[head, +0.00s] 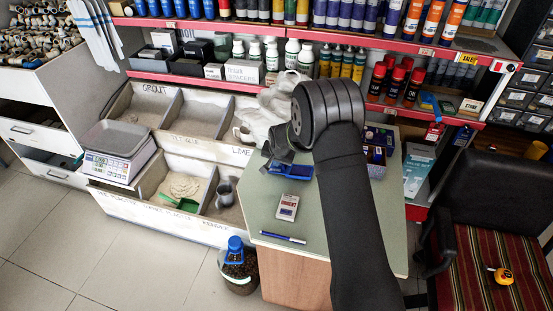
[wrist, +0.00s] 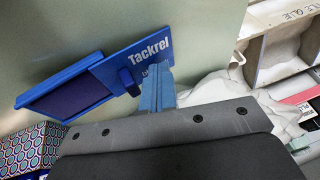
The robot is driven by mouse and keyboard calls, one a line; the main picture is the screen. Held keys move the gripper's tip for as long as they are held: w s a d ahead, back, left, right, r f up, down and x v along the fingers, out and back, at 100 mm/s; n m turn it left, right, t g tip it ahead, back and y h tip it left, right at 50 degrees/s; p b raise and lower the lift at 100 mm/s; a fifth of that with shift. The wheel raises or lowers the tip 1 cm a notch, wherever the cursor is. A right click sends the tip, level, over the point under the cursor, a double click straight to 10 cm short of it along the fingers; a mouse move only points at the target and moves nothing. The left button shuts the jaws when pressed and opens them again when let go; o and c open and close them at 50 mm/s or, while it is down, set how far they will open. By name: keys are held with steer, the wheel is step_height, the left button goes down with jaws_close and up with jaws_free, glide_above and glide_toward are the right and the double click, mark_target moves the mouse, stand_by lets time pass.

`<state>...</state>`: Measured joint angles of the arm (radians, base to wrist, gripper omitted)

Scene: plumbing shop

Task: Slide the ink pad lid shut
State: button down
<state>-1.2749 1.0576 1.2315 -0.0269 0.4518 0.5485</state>
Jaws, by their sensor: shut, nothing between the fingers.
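The blue ink pad (head: 293,171) lies on the green counter top (head: 330,215). In the wrist view its dark pad surface (wrist: 82,97) is bare at the left. Its lid (wrist: 140,57), marked "Tackrel", sits off to the right side of the base, so the ink pad stands open. A small dark blue tab (wrist: 128,80) stands up from the lid. My gripper (wrist: 157,76) is shut and empty at the lid's near edge, beside the tab. I cannot tell whether it touches the lid. In the head view my gripper (head: 270,160) is partly hidden by my arm, left of the ink pad.
A crumpled white bag (head: 262,118) is behind my gripper. Boxes (head: 375,155) stand at the right. Bins of powder (head: 185,186) are to the left.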

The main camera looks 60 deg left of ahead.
mark_target(297, 170)
steer(key=shift+d, duration=0.1)
steer(key=shift+w+d+f, duration=0.15)
steer(key=shift+w+d, duration=0.5)
steer(key=shift+d, duration=0.2)
steer(key=shift+w+d+f, duration=0.15)
steer(key=shift+w+d, duration=0.5)
steer(key=shift+d, duration=0.2)
steer(key=shift+w+d, duration=0.7)
steer(key=shift+d, duration=0.15)
steer(key=shift+w+d, duration=0.65)
steer(key=shift+d, duration=0.2)
steer(key=shift+s+a+r, duration=0.1)
steer(key=shift+s+a, duration=0.1)
steer(key=shift+w+a+r, duration=0.1)
steer(key=shift+a+r, duration=0.05)
steer(key=shift+r, duration=1.7)
steer(key=shift+a+r, duration=0.15)
steer(key=shift+r, duration=1.65)
steer(key=shift+f, duration=0.1)
steer(key=shift+f, duration=2.95)
